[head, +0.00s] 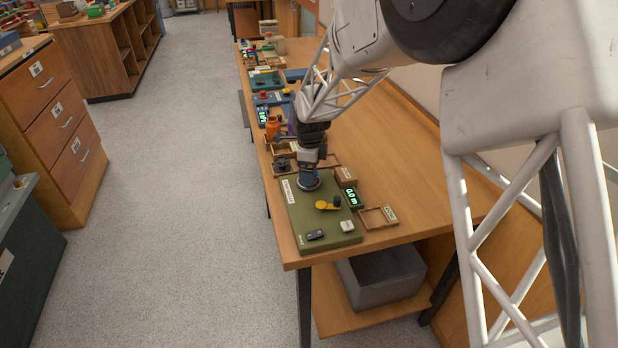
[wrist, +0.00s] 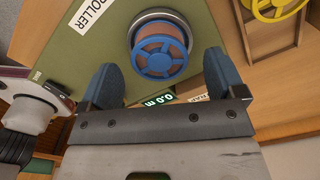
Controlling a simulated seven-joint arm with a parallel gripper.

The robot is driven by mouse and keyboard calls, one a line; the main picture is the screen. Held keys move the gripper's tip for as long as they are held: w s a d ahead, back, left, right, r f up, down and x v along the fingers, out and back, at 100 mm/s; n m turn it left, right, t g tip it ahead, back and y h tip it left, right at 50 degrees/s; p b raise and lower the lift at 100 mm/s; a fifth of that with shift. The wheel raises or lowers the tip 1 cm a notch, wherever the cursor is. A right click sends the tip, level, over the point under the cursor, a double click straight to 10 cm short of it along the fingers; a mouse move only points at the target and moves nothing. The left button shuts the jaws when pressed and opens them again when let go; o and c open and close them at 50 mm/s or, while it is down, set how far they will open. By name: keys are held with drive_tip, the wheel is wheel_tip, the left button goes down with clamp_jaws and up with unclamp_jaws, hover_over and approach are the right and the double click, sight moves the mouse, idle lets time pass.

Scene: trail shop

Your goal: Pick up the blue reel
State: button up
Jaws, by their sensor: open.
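The blue reel (wrist: 160,58) has a spoked blue face and brown winding. In the wrist view it sits at a round metal-rimmed seat on the green board (wrist: 95,42). My gripper (wrist: 160,68) is open, with one blue-grey finger on each side of the reel's near part. Nothing is held, and I cannot tell whether a finger touches the reel. In the head view my gripper (head: 309,172) points down over the green board (head: 285,222). A small blue part of the reel (head: 308,184) shows under it; the rest is hidden.
A digital display (head: 350,197) reading 0.0 m stands beside the board. A yellow crank-like part (head: 327,205), a black block (head: 315,234) and a white block (head: 347,226) are on the board. A small wooden tray (head: 364,222) lies right. A yellow reel (wrist: 272,8) is near.

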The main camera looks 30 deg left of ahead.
drive_tip(key=shift+f, duration=1)
drive_tip(key=c, duration=1)
drive_tip(key=shift+r, duration=0.15)
drive_tip(key=shift+r, duration=0.4)
wheel_tip(320, 180, up, 3)
drive_tip(key=shift+s+d+f, duration=0.1)
drive_tip(key=shift+f, duration=0.05)
drive_tip(key=s+d, duration=0.3)
drive_tip(key=s+d+r, duration=0.1)
drive_tip(key=s+d, duration=0.6)
drive_tip(key=s, duration=0.1)
drive_tip(key=shift+s+d+r, duration=0.15)
drive_tip(key=shift+s+d, duration=0.1)
drive_tip(key=shift+d, duration=0.05)
